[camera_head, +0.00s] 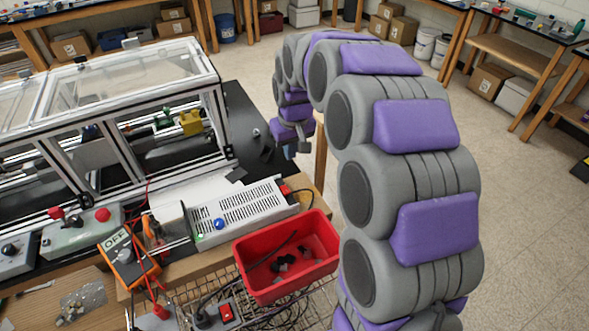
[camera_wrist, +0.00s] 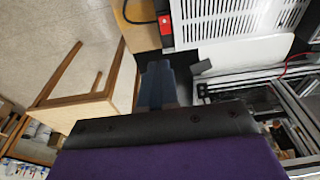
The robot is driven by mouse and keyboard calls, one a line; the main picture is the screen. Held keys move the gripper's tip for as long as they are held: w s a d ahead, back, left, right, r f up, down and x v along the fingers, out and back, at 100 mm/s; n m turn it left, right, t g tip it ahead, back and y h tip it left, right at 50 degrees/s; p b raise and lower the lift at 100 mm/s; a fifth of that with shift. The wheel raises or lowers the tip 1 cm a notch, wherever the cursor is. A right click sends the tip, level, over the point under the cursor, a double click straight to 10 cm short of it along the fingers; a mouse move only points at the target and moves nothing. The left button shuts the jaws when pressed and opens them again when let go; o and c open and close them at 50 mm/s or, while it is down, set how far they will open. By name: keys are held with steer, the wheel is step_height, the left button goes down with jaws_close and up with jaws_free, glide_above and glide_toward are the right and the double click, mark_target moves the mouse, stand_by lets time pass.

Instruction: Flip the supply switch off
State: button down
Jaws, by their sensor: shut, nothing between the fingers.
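The power supply is a white perforated box (camera_head: 245,208) on the bench in the head view, with a blue knob and a small green light at its front left. A red switch (camera_head: 285,189) shows at its right end. In the wrist view the supply's vented top (camera_wrist: 225,20) is at the upper right, and the red switch (camera_wrist: 165,25) sits on its dark end panel. Which way the switch is tipped is too small to tell. My gripper (camera_head: 291,152) is shut and empty, behind the supply's right end. In the wrist view my gripper's fingers (camera_wrist: 157,68) are below the switch, apart from it.
A red bin (camera_head: 248,273) with small dark parts stands in front of the supply. An orange multimeter (camera_head: 121,262) with cables is at the left. A clear-panelled extrusion enclosure (camera_head: 222,118) stands behind the supply. A dark cable (camera_wrist: 128,14) runs near the switch.

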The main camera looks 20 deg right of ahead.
steer(key=b, duration=0.1)
glide_toward(285, 187)
step_height(285, 187, down, 6)
steer(key=shift+s+d+r+b, duration=0.1)
steer(key=shift+d+r+b, duration=0.15)
steer(key=shift+b, duration=0.9)
steer(key=shift+a+f, duration=0.2)
steer(key=shift+a, duration=0.3)
steer(key=shift+d, duration=0.55)
steer(key=shift+s+d+f, duration=0.15)
steer(key=shift+s+d, duration=0.05)
steer(key=shift+d, duration=0.15)
steer(key=shift+t, duration=0.3)
steer(key=shift+s+a+f, duration=0.1)
steer(key=shift+a+f, duration=0.05)
steer(key=shift+a, duration=0.55)
steer(key=shift+w+d+p, duration=0.45)
steer(key=shift+w+p, duration=0.05)
steer(key=shift+w, duration=0.3)
steer(key=shift+a+r, duration=0.3)
steer(key=shift+a, duration=0.2)
